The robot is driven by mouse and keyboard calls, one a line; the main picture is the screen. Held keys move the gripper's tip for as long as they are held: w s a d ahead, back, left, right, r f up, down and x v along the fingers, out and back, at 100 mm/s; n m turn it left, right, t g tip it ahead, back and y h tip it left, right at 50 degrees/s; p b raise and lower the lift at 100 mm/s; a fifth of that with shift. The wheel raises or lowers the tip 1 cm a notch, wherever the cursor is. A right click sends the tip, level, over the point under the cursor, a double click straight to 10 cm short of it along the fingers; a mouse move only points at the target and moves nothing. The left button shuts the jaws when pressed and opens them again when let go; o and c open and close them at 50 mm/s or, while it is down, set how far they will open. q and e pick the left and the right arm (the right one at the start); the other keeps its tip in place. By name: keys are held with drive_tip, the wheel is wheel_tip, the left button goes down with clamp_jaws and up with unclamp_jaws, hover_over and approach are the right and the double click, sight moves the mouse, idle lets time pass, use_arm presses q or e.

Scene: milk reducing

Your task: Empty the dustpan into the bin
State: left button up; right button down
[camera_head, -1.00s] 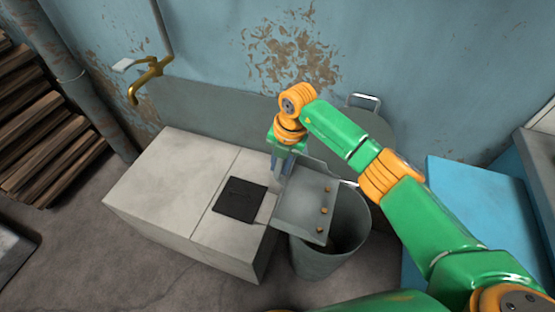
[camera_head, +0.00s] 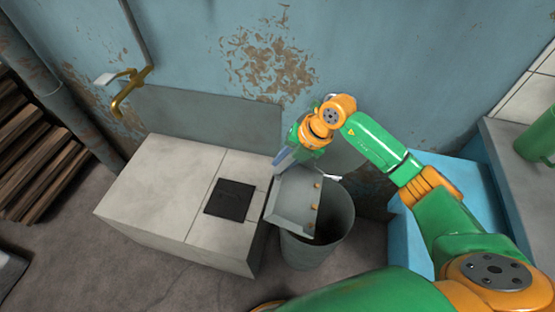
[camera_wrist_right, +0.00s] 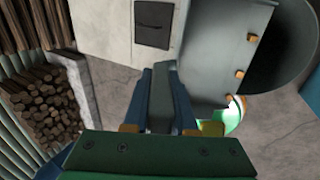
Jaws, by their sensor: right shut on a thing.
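The grey metal dustpan (camera_head: 290,205) is over the left part of the bin's mouth, beside the white block. Three small brown bits (camera_head: 313,205) lie along its right edge; they also show in the right wrist view (camera_wrist_right: 239,73). The grey round bin (camera_head: 308,252) stands on the floor below, its inside dark and partly hidden by the pan. My right gripper (camera_head: 284,160) is shut on the dustpan's handle (camera_wrist_right: 160,97), behind the pan in the head view. The pan looks tilted toward the bin. My left gripper is not in view.
A white block (camera_head: 150,190) with a black plate (camera_head: 230,200) stands left of the bin. A brass tap (camera_head: 125,95) is on the wall. Stacked wood (camera_head: 35,165) is at far left. A blue box (camera_head: 455,185) and a counter are at the right.

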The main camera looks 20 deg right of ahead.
drive_tip(key=d, duration=0.1)
drive_tip(key=s+d+r+y+b, duration=0.1)
drive_tip(key=s+d+t+y, duration=0.1)
drive_tip(key=shift+d+r, duration=0.25)
drive_tip(key=shift+r, duration=0.1)
idle(1.2)
